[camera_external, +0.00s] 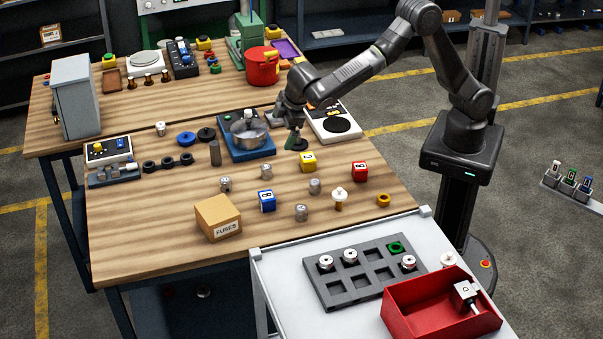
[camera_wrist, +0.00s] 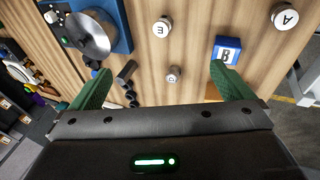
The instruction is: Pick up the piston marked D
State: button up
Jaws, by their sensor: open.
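In the external view, a pale block-like part with a rod and what looks like a D (camera_external: 463,292) lies in the red bin (camera_external: 411,325); I cannot tell whether it is a piston. Several small silver cylinders stand on the wooden table, including ones at the left (camera_external: 225,184), middle (camera_external: 315,187) and front (camera_external: 301,212); their letters are too small there. In the wrist view, one cylinder reads E (camera_wrist: 162,28), one A (camera_wrist: 285,17), and a third (camera_wrist: 173,75) is unclear. My gripper (camera_external: 294,142) is open and empty above the table's far side; its green fingers (camera_wrist: 160,69) spread wide.
A blue B cube (camera_external: 267,201), yellow cube (camera_external: 308,162), red cube (camera_external: 360,171) and fuses box (camera_external: 218,217) stand on the table. A blue machine with a round metal bowl (camera_external: 248,136) is left of my gripper. A grey slotted tray (camera_external: 335,298) lies beside the bin.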

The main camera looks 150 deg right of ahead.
dwell(0.3)
jog(key=c, duration=0.9)
jog(key=m+t+h+b, duration=0.1)
jog(key=m+t+b, duration=0.3)
jog(key=b, duration=0.6)
send_near(226, 180)
jog(key=shift+n+t, duration=0.4)
jog(key=shift+n, duration=0.3)
jog(key=p+x, duration=0.1)
jog(key=x, duration=0.1)
jog(key=s+p+x, duration=0.1)
jog(key=x, duration=0.2)
jog(key=shift+d+f, duration=0.15)
jog(key=shift+f, duration=0.2)
jog(key=shift+c, duration=0.2)
jog(key=shift+p+x, duration=1.15)
jog(key=shift+x, duration=1.45)
